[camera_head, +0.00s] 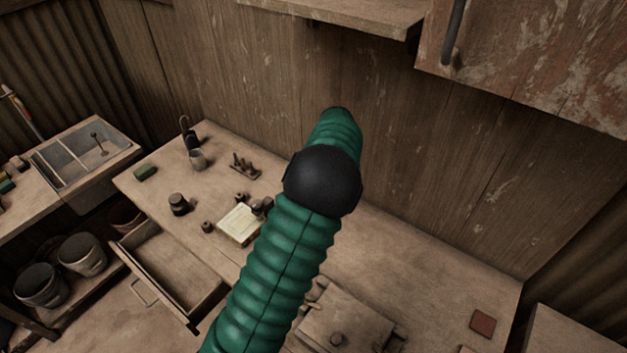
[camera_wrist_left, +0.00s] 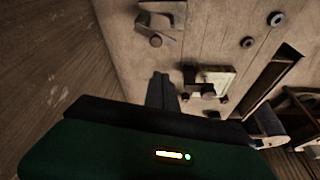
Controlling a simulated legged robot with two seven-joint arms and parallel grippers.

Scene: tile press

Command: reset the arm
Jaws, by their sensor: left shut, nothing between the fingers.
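My left arm (camera_head: 275,260), green and ribbed with a black joint, rises across the middle of the head view. Its gripper is hidden there. In the left wrist view my left gripper (camera_wrist_left: 162,92) is shut and empty, with dark fingers pointing toward the workbench. I cannot tell whether it touches anything. My right gripper is in neither view.
A drawer (camera_head: 143,293) stands open at the left front. A cabinet (camera_head: 540,60) hangs above right.

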